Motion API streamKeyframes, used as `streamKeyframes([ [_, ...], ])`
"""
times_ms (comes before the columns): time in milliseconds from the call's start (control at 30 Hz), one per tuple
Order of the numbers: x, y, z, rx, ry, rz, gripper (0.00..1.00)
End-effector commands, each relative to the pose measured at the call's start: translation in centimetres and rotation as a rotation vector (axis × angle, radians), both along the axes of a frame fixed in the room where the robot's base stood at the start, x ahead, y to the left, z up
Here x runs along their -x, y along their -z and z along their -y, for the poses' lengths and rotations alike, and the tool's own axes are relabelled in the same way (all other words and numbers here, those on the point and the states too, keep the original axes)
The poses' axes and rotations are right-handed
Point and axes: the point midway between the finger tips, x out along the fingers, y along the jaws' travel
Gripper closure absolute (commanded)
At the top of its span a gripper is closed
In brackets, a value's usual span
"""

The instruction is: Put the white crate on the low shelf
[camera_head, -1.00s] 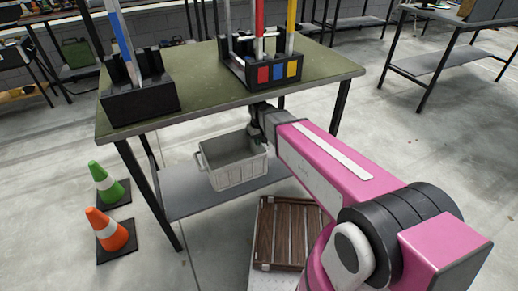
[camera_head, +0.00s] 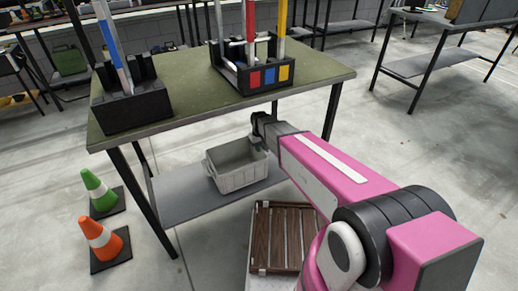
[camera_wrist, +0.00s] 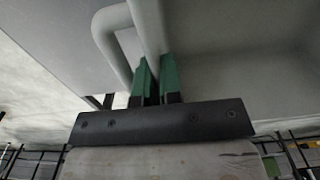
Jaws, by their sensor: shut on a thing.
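The white crate (camera_head: 232,179) is light grey-white and open at the top. In the head view it is over the low shelf (camera_head: 180,205), under the green table top, and looks slightly tilted. I cannot tell whether its base touches the shelf. My gripper (camera_wrist: 157,72) has green fingers shut on the crate's rim and handle area (camera_wrist: 146,28) in the wrist view. In the head view my gripper (camera_head: 258,145) is at the crate's far right edge, partly hidden by its own wrist.
The green table top (camera_head: 190,115) is close above the crate. It bears a black holder (camera_head: 137,112) and a colour-marked rack (camera_head: 262,80). A brown slatted crate (camera_head: 283,240) is on the floor in front. Orange (camera_head: 104,240) and green (camera_head: 98,188) cones stand left.

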Motion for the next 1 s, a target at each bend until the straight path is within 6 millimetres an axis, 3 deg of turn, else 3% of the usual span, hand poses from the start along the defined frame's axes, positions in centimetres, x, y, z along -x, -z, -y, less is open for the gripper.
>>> streamKeyframes([
  [400, 0.0, 0.7, 0.0, -0.001, 0.000, 0.000, 1.00],
  [500, 0.0, 0.7, 0.0, -0.001, 0.000, 0.001, 0.68],
  [833, 0.0, 0.6, 0.0, -0.001, 0.000, 0.001, 0.68],
  [1000, 0.0, -0.4, 0.0, -0.001, 0.000, 0.001, 0.68],
])
